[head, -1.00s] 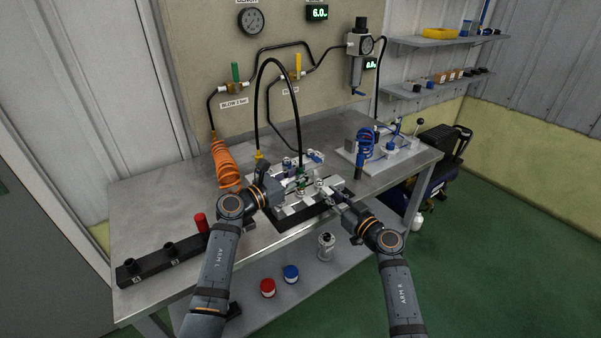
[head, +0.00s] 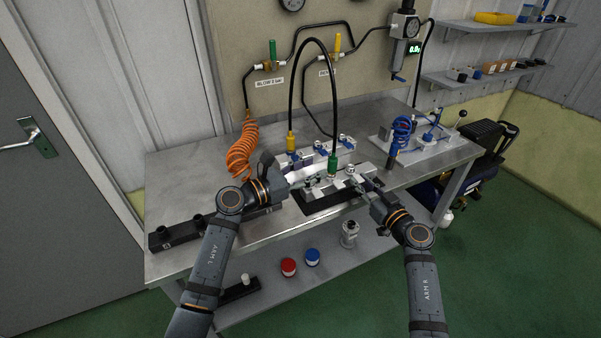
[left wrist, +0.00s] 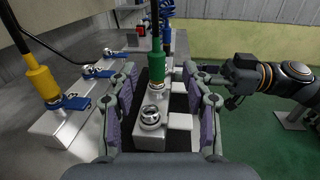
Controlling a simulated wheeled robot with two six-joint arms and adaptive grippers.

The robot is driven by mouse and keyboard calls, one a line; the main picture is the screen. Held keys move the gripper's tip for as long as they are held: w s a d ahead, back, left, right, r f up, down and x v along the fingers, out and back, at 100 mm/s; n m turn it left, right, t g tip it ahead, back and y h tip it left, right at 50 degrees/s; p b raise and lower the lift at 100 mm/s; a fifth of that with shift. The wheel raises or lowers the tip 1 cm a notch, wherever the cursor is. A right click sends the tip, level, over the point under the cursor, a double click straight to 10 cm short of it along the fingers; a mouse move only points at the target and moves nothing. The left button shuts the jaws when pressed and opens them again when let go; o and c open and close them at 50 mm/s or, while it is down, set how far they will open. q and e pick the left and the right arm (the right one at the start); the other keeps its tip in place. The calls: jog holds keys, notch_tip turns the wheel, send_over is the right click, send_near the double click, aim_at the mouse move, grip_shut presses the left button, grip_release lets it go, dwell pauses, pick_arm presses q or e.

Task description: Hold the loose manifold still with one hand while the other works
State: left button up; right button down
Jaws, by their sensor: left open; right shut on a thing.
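The loose manifold (head: 318,190) is a pale metal block with silver ball fittings, lying on a black base at the bench's front edge. A green connector (head: 332,167) on a black hose stands upright at it; it also shows in the left wrist view (left wrist: 161,68). My left gripper (head: 303,178) is at its left; in the left wrist view its padded fingers (left wrist: 164,105) are open on either side of the block. My right gripper (head: 365,182) is shut at the manifold's right end; the exact contact is too small to see.
A rear block with blue levers (left wrist: 75,103) carries a yellow connector (left wrist: 42,84). An orange coiled hose (head: 242,150) hangs behind my left arm. A black rack (head: 176,234) lies at front left. A blue-coil fixture (head: 402,135) stands at right.

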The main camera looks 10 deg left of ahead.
jog(key=shift+s+a, duration=0.2)
jog(key=shift+a, duration=0.15)
pick_arm(q)
jog(key=v, duration=0.5)
jog(key=shift+w+r, duration=0.15)
pick_arm(e)
jog(key=shift+d, duration=0.1)
jog(key=shift+w+r, duration=0.1)
jog(key=c, duration=1.1)
grip_release()
jog(key=shift+o, duration=0.2)
pick_arm(q)
notch_tip(320, 180, up, 6)
jog(key=p, duration=0.6)
pick_arm(e)
jog(key=r+v, duration=0.4)
jog(key=v, duration=1.3)
